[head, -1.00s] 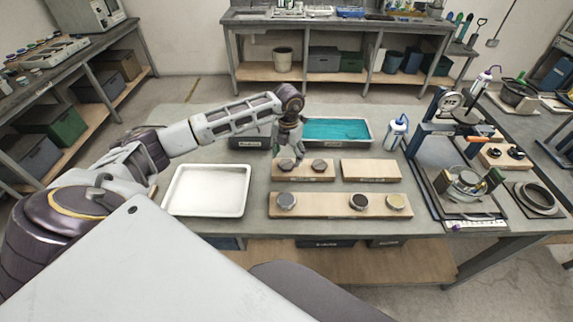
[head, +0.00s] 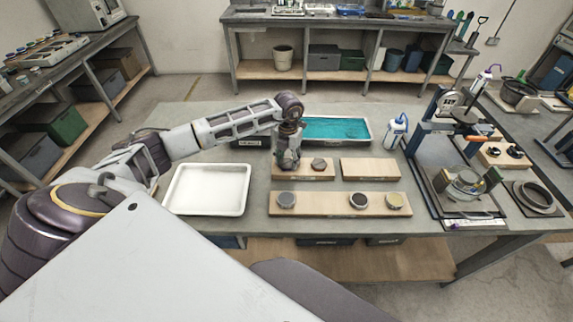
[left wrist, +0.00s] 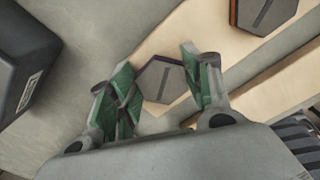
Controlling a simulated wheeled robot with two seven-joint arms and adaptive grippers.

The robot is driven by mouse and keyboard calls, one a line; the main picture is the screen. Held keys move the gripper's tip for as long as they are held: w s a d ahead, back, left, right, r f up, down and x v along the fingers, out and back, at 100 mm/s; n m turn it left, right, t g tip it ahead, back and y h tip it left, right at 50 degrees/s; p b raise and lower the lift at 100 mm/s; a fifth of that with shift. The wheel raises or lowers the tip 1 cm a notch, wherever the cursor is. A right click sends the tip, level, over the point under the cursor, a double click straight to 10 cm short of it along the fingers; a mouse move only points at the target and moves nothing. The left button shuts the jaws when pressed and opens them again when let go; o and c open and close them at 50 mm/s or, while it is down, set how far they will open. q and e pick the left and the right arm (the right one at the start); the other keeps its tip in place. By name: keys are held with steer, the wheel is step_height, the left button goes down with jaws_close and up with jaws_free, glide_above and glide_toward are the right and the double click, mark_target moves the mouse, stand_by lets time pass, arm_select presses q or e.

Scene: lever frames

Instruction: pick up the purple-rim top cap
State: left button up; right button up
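The purple-rim top cap (left wrist: 160,80) is a dark grey hexagon with a slot and a thin purple edge. In the left wrist view it lies on a wooden board, between the green fingers of my left gripper (left wrist: 159,74). In the head view my left gripper (head: 288,162) points down over the left end of the rear board (head: 305,177) and hides that cap. A second hexagonal cap, orange-rimmed (left wrist: 262,14), lies farther along the board. My right gripper is not in view.
The front board (head: 322,211) carries several round parts. The rear right board (head: 370,169) is empty. A white tray (head: 207,211) stands to the left, a teal-lined tray (head: 336,129) behind. A dark bin (left wrist: 22,65) is left in the wrist view.

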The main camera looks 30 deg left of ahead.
mark_target(288, 161)
arm_select(q)
steer(key=c, duration=0.6)
steer(key=shift+r, duration=0.1)
step_height(288, 161, up, 8)
steer(key=shift+r+b, duration=0.2)
steer(key=shift+b, duration=0.5)
steer(key=shift+r, duration=0.75)
steer(key=shift+r, duration=0.1)
steer(key=shift+w+a+r+p, duration=0.1)
steer(key=shift+a+r+p, duration=0.05)
steer(key=shift+r+p, duration=0.75)
